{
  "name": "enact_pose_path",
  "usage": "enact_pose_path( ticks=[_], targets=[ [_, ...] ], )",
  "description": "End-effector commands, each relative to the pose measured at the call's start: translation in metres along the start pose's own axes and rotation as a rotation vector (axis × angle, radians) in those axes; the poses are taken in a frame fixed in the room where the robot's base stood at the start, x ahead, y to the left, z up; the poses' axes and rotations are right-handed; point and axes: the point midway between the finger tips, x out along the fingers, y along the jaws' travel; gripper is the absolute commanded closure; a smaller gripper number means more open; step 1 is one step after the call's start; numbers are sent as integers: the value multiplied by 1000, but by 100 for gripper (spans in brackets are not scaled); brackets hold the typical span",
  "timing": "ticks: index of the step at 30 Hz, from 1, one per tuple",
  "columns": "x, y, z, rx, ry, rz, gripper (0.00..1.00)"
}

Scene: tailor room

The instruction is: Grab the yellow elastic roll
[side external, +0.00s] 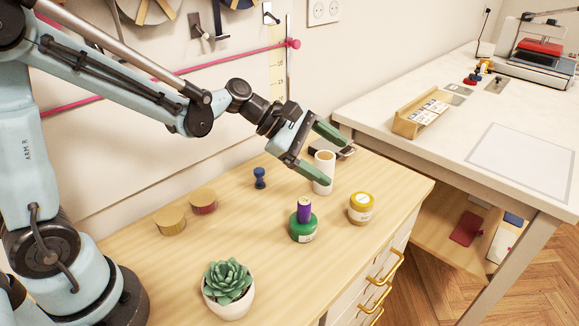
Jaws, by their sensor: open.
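The yellow elastic roll (361,209), a short cylinder with a yellow top and a pale label, stands on the wooden dresser top near its right front edge. My gripper (337,167), with green fingers, is open above the back right of the dresser, behind the roll and apart from it. A tall white cylinder (324,177) shows between or just beside the fingers; I cannot tell whether they touch it. Nothing appears held.
A green roll (303,231) with a purple spool (304,210) on it stands left of the yellow roll. A blue spool-like piece (259,179), two wooden round boxes (170,222) and a potted succulent (229,285) stand farther left. A white-topped table (455,140) adjoins at right.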

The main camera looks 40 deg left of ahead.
Motion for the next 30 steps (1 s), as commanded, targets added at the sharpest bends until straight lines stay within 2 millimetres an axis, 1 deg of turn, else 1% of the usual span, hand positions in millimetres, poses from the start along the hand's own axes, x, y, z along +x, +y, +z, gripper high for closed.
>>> enact_pose_path(
  ticks=[1, 3, 6, 9, 13, 16, 30],
  targets=[
    [9, 6, -2, -97, -43, 2, 17],
    [18, 11, -2, -230, -100, 0, 17],
    [27, 16, -2, -376, -165, -9, 17],
    [33, 19, -2, -468, -206, -19, 17],
    [37, 18, -4, -516, -227, -26, 17],
    [42, 15, -11, -520, -228, -27, 17],
    [78, -13, -55, -515, -226, -26, 17]
  ],
)
